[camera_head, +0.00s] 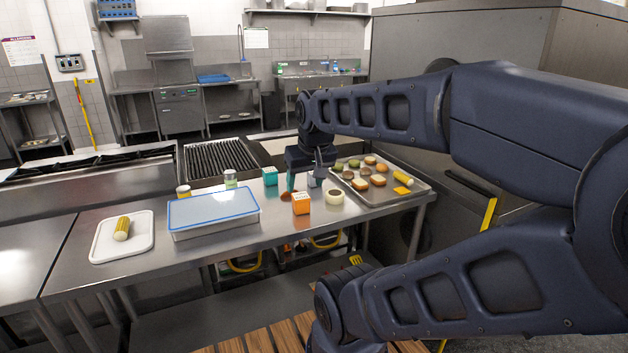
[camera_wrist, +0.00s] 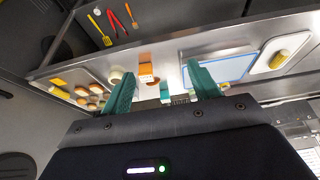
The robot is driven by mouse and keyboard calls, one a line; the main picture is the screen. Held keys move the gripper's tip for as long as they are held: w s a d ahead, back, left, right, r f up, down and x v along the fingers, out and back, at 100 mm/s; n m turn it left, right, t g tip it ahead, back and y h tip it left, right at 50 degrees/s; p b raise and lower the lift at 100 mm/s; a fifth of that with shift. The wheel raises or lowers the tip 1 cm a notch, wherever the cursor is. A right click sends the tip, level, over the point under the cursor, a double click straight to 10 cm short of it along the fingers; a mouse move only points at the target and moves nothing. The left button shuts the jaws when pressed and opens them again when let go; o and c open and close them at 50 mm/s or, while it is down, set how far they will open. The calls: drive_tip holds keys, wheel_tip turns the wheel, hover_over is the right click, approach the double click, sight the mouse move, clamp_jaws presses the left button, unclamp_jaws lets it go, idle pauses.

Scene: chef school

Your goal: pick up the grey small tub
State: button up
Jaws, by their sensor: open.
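My gripper (camera_head: 303,181) points down over the counter, close to the tub. In the wrist view my gripper (camera_wrist: 162,82) has its fingers wide apart, with nothing held. I cannot tell the exact height of the fingertips relative to the tub.
Near the tub are an orange box (camera_head: 301,204), a pale round item (camera_head: 335,197), a brown-orange item (camera_head: 287,196) and a teal box (camera_head: 270,176). A food tray (camera_head: 408,193) lies right. A blue-rimmed container (camera_head: 190,229) and white board (camera_head: 103,247) lie left.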

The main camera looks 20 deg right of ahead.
drive_tip(key=o, duration=0.4)
drive_tip(key=shift+w, duration=0.1)
